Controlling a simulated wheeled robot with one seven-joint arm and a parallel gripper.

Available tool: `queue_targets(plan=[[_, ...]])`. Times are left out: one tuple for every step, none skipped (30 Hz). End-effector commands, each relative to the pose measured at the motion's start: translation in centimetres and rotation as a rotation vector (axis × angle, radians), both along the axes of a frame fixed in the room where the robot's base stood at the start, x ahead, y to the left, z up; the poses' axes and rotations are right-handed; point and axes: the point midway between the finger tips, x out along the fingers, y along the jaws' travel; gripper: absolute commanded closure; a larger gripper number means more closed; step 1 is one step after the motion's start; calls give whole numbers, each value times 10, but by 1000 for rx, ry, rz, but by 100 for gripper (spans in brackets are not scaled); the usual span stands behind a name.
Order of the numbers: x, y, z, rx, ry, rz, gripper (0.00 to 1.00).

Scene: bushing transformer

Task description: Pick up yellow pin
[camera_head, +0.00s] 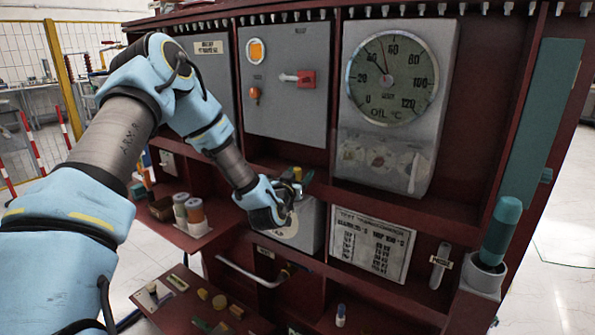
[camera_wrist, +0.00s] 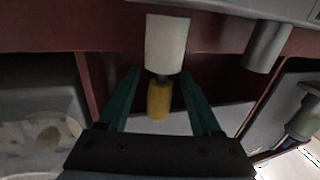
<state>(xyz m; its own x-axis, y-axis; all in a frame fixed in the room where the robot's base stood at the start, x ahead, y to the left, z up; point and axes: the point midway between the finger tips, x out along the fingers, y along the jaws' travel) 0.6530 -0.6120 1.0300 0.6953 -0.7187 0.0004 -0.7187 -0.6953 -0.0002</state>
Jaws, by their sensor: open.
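The yellow pin (camera_wrist: 159,101) is a short yellow cylinder in the middle of the wrist view. A thin dark neck joins its end to a white cylinder (camera_wrist: 166,43), or lines up with it; I cannot tell which. My gripper (camera_wrist: 160,76) is open, with one dark green finger on each side of the pin and visible gaps between. In the head view my gripper (camera_head: 300,184) is at a grey box on the cabinet's middle shelf. A small yellow piece (camera_head: 297,172) shows beside the fingers there, partly hidden.
The dark red cabinet frame (camera_head: 485,130) surrounds the work area. A grey box (camera_head: 312,225) is below my gripper, and an oil temperature gauge (camera_head: 392,78) is above right. A printed plate (camera_head: 372,243) and a teal-handled cylinder (camera_head: 500,230) are to the right. Small parts lie on a lower panel (camera_head: 180,315).

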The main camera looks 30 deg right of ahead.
Motion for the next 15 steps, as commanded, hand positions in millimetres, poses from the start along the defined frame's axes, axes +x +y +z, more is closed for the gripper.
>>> queue_targets(plan=[[3, -4, 2, -1, 1, 0, 35], [5, -6, 2, -1, 1, 0, 35], [7, -7, 1, -1, 1, 0, 35], [7, -8, 1, -1, 1, 0, 35], [8, -8, 0, 0, 1, 0, 35], [8, -9, 0, 0, 1, 0, 35], [8, -9, -1, 0, 1, -1, 35], [8, -9, -1, 0, 1, -1, 35], [8, -9, -1, 0, 1, -1, 35], [8, -9, -1, 1, 1, -1, 35], [8, -9, -1, 0, 0, -1, 35], [8, -9, -1, 0, 0, -1, 39], [8, -8, -1, 0, 0, -1, 43], [8, -8, -1, 0, 0, -1, 46], [8, -8, -1, 0, 0, -1, 50]])
